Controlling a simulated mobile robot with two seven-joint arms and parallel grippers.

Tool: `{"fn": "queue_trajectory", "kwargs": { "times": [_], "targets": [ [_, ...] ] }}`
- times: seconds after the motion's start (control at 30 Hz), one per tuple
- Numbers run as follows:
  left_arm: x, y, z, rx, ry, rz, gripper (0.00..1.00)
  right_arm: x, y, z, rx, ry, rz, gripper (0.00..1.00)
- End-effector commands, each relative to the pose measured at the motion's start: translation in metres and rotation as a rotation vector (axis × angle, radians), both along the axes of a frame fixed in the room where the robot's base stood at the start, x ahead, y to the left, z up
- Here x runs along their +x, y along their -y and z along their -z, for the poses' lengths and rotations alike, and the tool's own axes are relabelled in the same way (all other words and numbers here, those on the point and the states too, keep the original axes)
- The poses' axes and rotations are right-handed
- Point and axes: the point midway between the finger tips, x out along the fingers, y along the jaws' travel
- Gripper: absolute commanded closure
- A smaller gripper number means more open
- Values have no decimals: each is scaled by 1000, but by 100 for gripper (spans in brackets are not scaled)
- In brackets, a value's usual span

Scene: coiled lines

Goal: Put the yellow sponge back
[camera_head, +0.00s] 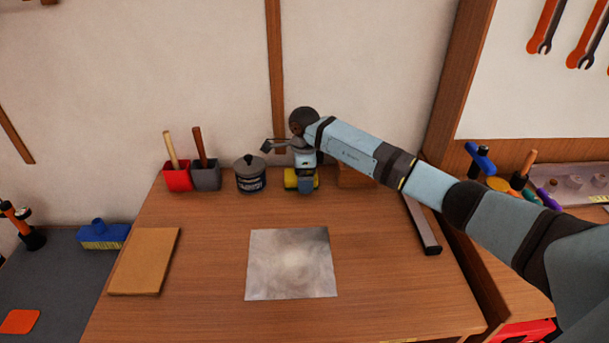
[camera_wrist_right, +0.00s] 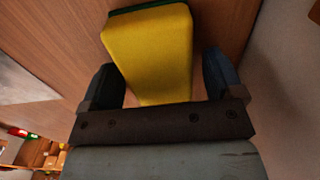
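The yellow sponge (camera_head: 290,179) lies at the back of the wooden table, partly hidden behind my right gripper (camera_head: 306,185). In the right wrist view the sponge (camera_wrist_right: 148,50) is large, with a dark green layer along its far edge. My right gripper (camera_wrist_right: 160,65) is open there, its two dark fingers apart and the sponge in view between and beyond them. A gap shows on the right finger's side; whether the left finger touches the sponge I cannot tell. My left gripper is not in view.
A dark lidded tin (camera_head: 250,176) stands left of the sponge, then a grey cup (camera_head: 206,177) and a red cup (camera_head: 177,178). A brown block (camera_head: 355,177) is to its right. A grey square sheet (camera_head: 291,264) lies mid-table; a tan board (camera_head: 144,262) lies left.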

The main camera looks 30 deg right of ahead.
Motion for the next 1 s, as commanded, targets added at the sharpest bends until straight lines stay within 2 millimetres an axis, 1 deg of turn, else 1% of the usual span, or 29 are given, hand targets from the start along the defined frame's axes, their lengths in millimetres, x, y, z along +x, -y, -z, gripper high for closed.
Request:
{"fn": "queue_trajectory", "kwargs": {
  "times": [0.13,0.27,0.37,0.6,0.7,0.83,1.0],
  "targets": [
    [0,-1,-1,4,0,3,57,0,0,-1,0,0,0,14],
    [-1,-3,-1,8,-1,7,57,1,0,-11,0,2,0,14],
    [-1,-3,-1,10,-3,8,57,1,1,-28,0,3,-1,14],
    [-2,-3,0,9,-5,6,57,1,1,-81,-1,5,0,14],
    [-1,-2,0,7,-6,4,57,1,1,-99,0,3,0,14],
    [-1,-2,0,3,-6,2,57,0,0,-115,0,1,-1,14],
    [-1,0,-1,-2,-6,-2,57,0,0,-123,-1,0,0,14]
  ]
}}
